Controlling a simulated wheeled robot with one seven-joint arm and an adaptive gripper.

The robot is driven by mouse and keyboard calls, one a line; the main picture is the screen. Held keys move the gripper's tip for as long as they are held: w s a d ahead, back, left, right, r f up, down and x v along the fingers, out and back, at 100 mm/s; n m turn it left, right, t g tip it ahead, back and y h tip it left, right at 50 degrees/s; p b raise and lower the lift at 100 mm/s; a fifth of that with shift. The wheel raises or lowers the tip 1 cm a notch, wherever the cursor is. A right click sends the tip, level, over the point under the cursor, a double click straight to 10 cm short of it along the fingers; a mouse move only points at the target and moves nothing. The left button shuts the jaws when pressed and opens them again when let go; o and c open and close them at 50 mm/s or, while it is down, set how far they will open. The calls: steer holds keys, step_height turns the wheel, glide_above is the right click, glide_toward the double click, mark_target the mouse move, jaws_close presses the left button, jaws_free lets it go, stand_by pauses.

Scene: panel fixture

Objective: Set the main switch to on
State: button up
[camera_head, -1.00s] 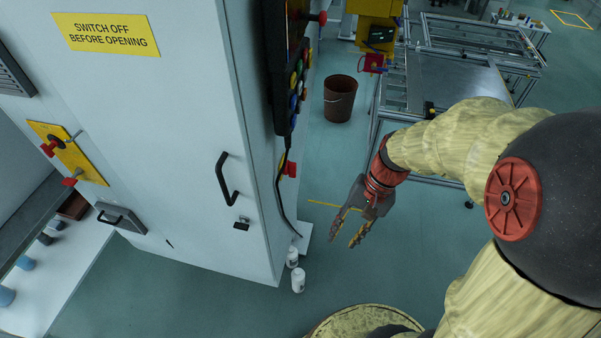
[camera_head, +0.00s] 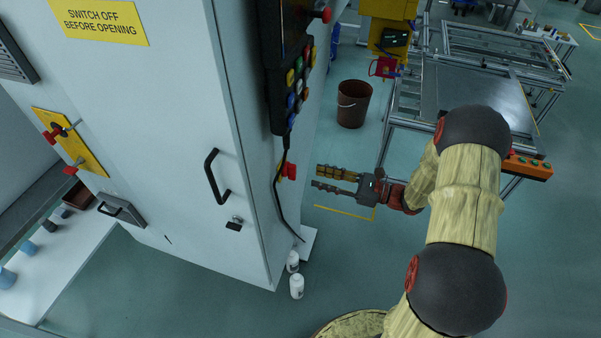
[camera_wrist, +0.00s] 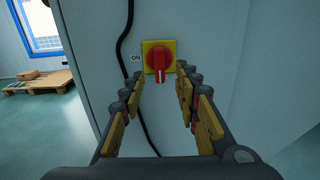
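The main switch is a red rotary knob (camera_wrist: 159,62) on a yellow square plate (camera_wrist: 170,46), on the side wall of the grey cabinet. In the wrist view its grip bar points down, and an ON label (camera_wrist: 136,57) is left of the plate. In the head view the switch (camera_head: 290,171) shows edge-on past the cabinet's front corner. My gripper (camera_head: 316,177) is open and empty, its fingers pointing left at the switch with a small gap. In the wrist view the knob appears between the two fingertips.
A black cable (camera_wrist: 120,50) hangs left of the switch. A pendant with coloured buttons (camera_head: 291,85) hangs above it on the cabinet side. The cabinet (camera_head: 170,120) has a black door handle (camera_head: 215,178). White bottles (camera_head: 296,287) and a brown bucket (camera_head: 353,103) stand on the floor.

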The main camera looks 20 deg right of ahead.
mark_target(290, 172)
steer(key=b+x, duration=0.1)
steer(key=x, duration=0.6)
steer(key=shift+a+b, duration=0.15)
steer(key=shift+b, duration=0.15)
steer(key=shift+w, duration=0.1)
steer(key=shift+c, duration=0.2)
steer(key=c, duration=0.8)
